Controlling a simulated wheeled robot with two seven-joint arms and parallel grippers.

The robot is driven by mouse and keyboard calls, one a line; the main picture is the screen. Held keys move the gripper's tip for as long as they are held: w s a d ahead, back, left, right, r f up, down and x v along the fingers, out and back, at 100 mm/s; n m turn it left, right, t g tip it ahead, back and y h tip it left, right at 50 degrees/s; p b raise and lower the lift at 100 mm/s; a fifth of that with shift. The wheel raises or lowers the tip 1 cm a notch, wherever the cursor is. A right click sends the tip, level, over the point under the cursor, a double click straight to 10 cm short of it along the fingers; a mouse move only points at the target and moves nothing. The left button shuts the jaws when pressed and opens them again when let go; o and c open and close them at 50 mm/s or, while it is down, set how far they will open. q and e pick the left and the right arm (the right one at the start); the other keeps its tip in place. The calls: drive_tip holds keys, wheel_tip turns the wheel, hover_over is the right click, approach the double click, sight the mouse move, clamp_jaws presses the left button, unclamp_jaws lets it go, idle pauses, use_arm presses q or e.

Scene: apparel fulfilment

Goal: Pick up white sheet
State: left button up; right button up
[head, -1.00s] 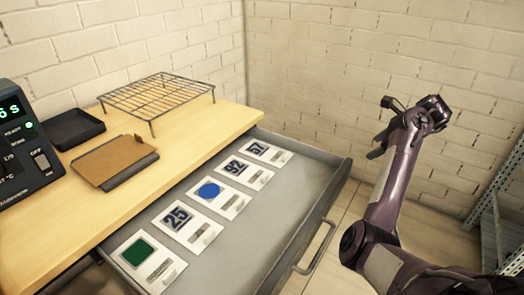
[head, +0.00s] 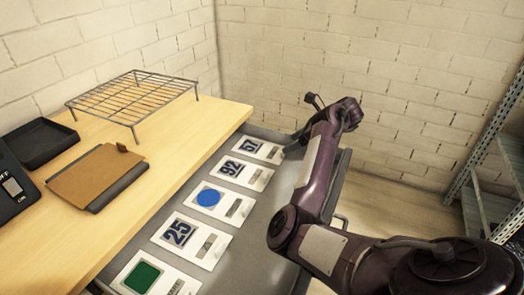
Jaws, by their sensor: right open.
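Several white sheets lie in a row in the open grey drawer (head: 262,215). From far to near they are a sheet marked 57 (head: 271,155), one marked 92 (head: 255,180), one with a blue circle (head: 228,192), one marked 25 (head: 206,229) and one with a green square (head: 167,261). My right gripper (head: 294,144) is open at the far right of the row, beside the 57 sheet. Its fingers are partly hidden by my arm, and I cannot tell whether they touch the sheet. My left gripper is out of view.
A wooden table (head: 150,190) stands above the drawer. It holds a wire rack (head: 135,95), a dark tray (head: 40,140), a brown board on a dark base (head: 95,178) and part of a dark device (head: 12,190). A metal shelf (head: 490,150) stands at the right; brick walls enclose the corner.

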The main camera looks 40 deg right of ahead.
sight(286, 157)
drive_tip(key=x, duration=0.4)
drive_tip(key=shift+s+f+b, duration=0.1)
drive_tip(key=shift+f+b, duration=0.2)
drive_tip(key=c, duration=1.2)
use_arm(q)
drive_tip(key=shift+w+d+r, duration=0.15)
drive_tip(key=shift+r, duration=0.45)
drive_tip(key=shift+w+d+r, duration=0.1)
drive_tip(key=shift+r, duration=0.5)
use_arm(e)
drive_tip(key=shift+r, duration=0.15)
